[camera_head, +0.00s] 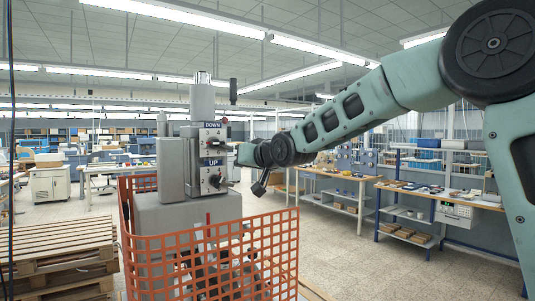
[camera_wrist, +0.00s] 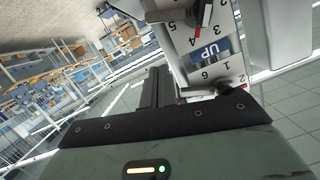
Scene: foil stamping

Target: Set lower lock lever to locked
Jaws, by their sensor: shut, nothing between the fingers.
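The grey stamping machine (camera_head: 173,165) stands left of centre in the head view. Its white dial panel has a DOWN label (camera_head: 209,124) above and an UP label (camera_head: 213,162) below. A dark lower lever or knob (camera_head: 216,181) sits beneath the UP label. In the wrist view the UP label (camera_wrist: 209,50) shows close up, with a dark piece (camera_wrist: 228,88) below it and a red-and-black piece (camera_wrist: 204,15) above. I cannot tell the lower lever's lock state. My gripper (camera_wrist: 155,86) is shut and empty, its dark fingers left of the panel. In the head view it is beside the panel's right side.
An orange mesh fence (camera_head: 205,262) surrounds the machine's lower part. Wooden pallets (camera_head: 62,255) are stacked at left.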

